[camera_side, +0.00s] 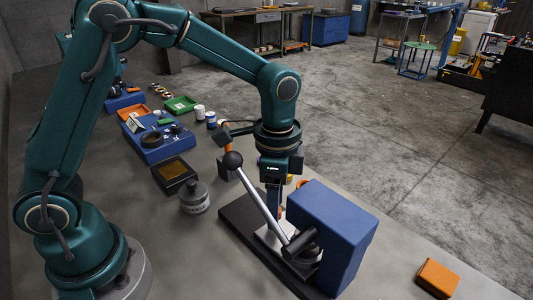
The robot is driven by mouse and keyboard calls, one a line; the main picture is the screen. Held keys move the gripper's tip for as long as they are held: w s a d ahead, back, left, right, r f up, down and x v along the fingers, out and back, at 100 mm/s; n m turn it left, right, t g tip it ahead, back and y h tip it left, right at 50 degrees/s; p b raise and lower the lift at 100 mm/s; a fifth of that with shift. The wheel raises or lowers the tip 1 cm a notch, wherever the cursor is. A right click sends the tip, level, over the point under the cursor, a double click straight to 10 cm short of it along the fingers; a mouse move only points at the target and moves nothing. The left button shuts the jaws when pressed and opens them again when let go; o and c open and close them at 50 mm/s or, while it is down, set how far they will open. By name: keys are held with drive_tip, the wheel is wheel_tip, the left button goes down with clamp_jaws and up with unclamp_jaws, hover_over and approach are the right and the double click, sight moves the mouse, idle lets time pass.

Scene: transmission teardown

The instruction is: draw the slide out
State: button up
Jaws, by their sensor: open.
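A blue box-shaped housing (335,228) stands on a dark base plate (238,222) at the front middle of the bench. My gripper (274,208) points down just left of the housing, behind the lever. It is open. Its fingertips are partly hidden, and I cannot tell whether they touch anything.
A grey canister (194,198) and a black tray with a yellowish inside (174,172) stand left of the base plate. Behind them are a blue parts box (155,148), green tray (181,104) and small cans (199,112). An orange block (437,278) lies at right.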

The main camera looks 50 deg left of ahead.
clamp_jaws()
idle(1.4)
